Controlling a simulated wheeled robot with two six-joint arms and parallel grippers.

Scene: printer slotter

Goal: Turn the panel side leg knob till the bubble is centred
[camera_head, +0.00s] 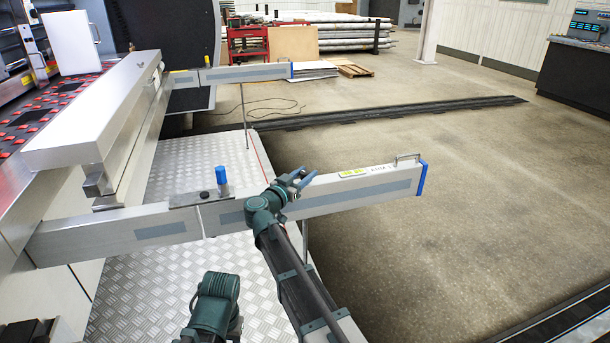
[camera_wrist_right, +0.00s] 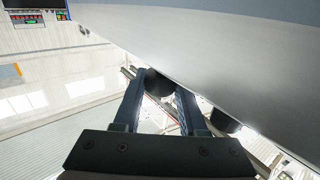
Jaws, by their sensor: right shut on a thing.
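My right gripper (camera_head: 300,181) is at the near side of the long grey beam (camera_head: 335,191), around its middle. In the right wrist view its two fingers (camera_wrist_right: 160,100) are shut on a black rounded knob (camera_wrist_right: 158,82) below a large pale grey surface. A second black round part (camera_wrist_right: 226,121) shows to the right of the fingers. The knob is hidden in the head view.
The beam has a blue end cap (camera_head: 421,178) and a small metal handle (camera_head: 407,158). A similar beam (camera_head: 245,73) stands behind. Open concrete floor (camera_head: 470,220) lies to the right.

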